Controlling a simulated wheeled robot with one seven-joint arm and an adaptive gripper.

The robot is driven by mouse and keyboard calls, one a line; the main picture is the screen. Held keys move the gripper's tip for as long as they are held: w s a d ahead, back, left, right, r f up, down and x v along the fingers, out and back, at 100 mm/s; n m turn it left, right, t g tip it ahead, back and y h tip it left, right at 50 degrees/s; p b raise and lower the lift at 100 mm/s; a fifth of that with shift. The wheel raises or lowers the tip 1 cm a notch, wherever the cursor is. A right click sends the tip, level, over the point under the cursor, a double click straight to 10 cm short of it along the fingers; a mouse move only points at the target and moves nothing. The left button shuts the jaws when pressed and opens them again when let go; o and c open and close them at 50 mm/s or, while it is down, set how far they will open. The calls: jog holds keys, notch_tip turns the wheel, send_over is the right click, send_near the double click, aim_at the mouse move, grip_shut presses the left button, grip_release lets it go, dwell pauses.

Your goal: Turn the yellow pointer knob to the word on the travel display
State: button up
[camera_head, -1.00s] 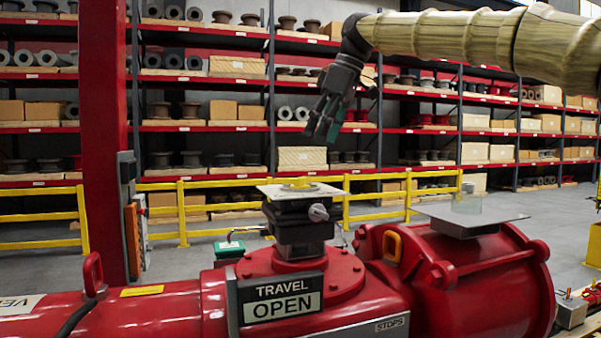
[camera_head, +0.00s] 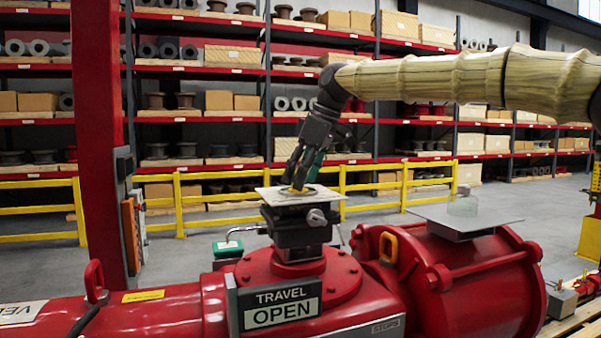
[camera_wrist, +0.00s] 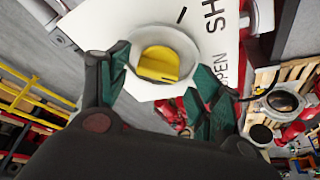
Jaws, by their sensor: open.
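The travel display (camera_head: 279,306) on the red actuator reads OPEN. The yellow pointer knob (camera_head: 298,191) sits on a pale plate (camera_head: 328,193) on the dark block above the actuator. The wrist view shows the yellow knob (camera_wrist: 158,66) inside a grey ring, with the words OPEN and a partly cut-off "SH" on the plate (camera_wrist: 140,15). My gripper (camera_head: 300,184) points down just over the knob with its green-tipped fingers apart. In the wrist view the open fingers (camera_wrist: 160,75) stand on either side of the knob; I cannot tell whether they touch it. The knob's pointing direction is unclear.
A red post (camera_head: 101,140) stands at the left. A flat grey plate (camera_head: 465,216) with a clear piece on it lies over the red cylinder at right. A yellow railing (camera_head: 215,203) and storage shelves stand behind. A small lever (camera_head: 318,217) juts from the block.

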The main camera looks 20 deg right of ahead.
jog(key=shift+w+d+f, duration=0.2)
jog(key=shift+s+a, duration=0.1)
jog(key=shift+a, duration=0.05)
jog(key=c, duration=1)
jog(key=shift+m, duration=0.4)
jog(key=o, duration=1)
jog(key=shift+r, duration=0.1)
jog(key=v, duration=1.2)
jog(key=shift+a, duration=0.1)
